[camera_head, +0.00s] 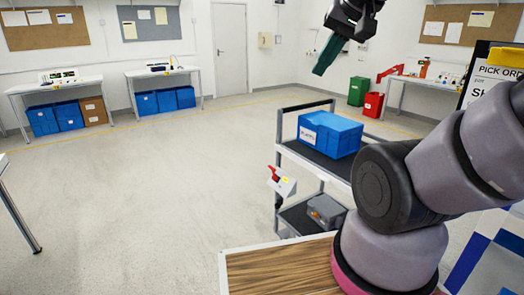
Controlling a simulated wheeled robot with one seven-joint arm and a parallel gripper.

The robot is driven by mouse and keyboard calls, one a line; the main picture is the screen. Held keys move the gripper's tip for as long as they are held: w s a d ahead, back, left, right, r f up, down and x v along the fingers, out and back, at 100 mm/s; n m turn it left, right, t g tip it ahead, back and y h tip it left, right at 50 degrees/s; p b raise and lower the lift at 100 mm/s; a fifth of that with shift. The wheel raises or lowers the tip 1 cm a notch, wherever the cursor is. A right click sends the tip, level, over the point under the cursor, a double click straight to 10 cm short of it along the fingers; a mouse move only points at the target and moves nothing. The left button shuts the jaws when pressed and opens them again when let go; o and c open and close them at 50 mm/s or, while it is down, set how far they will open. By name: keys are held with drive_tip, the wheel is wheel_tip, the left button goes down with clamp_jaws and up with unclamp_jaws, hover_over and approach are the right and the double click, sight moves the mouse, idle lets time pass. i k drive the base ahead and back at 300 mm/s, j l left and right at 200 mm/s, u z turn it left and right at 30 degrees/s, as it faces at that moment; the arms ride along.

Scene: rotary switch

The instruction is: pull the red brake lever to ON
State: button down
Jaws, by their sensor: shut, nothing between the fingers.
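The red brake lever (273,174) is small in the picture. It sits on a white switch box (284,186) with a yellow label, fixed to the near left corner of a grey cart (289,153). The lever tilts up and to the left; its ON and OFF marks are too small to read. My gripper (323,69) is shut and empty, held high above the cart and up to the right of the lever, well apart from it. Its fingers look dark green and point down to the left.
A blue bin (330,134) stands on the cart's upper shelf and a grey box (326,210) on the lower one. A wooden surface (280,272) lies in front. My arm hides the cart's right side. The floor left of the cart is clear.

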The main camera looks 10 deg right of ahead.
sight(274, 177)
drive_tip(key=i+j, duration=0.1)
drive_tip(key=i, duration=1.25)
drive_tip(key=j+u, duration=0.05)
drive_tip(key=j, duration=0.05)
